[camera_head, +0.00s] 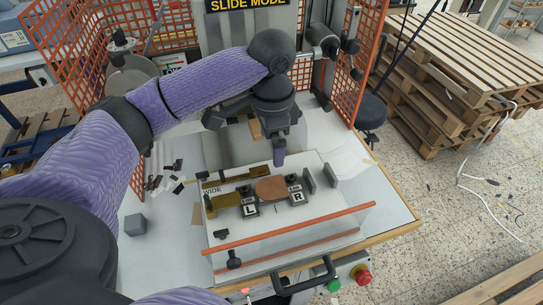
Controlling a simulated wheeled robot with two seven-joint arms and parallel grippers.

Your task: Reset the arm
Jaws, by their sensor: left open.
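My left arm comes in from the left in a purple sleeve and reaches over the machine. My left gripper (279,157) points down above the back part of the white plate (325,222); its fingers are seen nearly edge-on, and I see nothing held between them. A brown oval piece (271,189) lies on the plate just in front of and below the gripper, between the blocks marked L (250,210) and R (297,196). I cannot tell the exact height of the fingertips over the plate. My right gripper is not in view.
Orange mesh guards (372,40) stand on both sides of the machine, and an orange bar (290,228) crosses the plate's front. A grey cube (134,225) and small dark scraps (165,180) lie on the left. Wooden pallets (460,75) are stacked at right.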

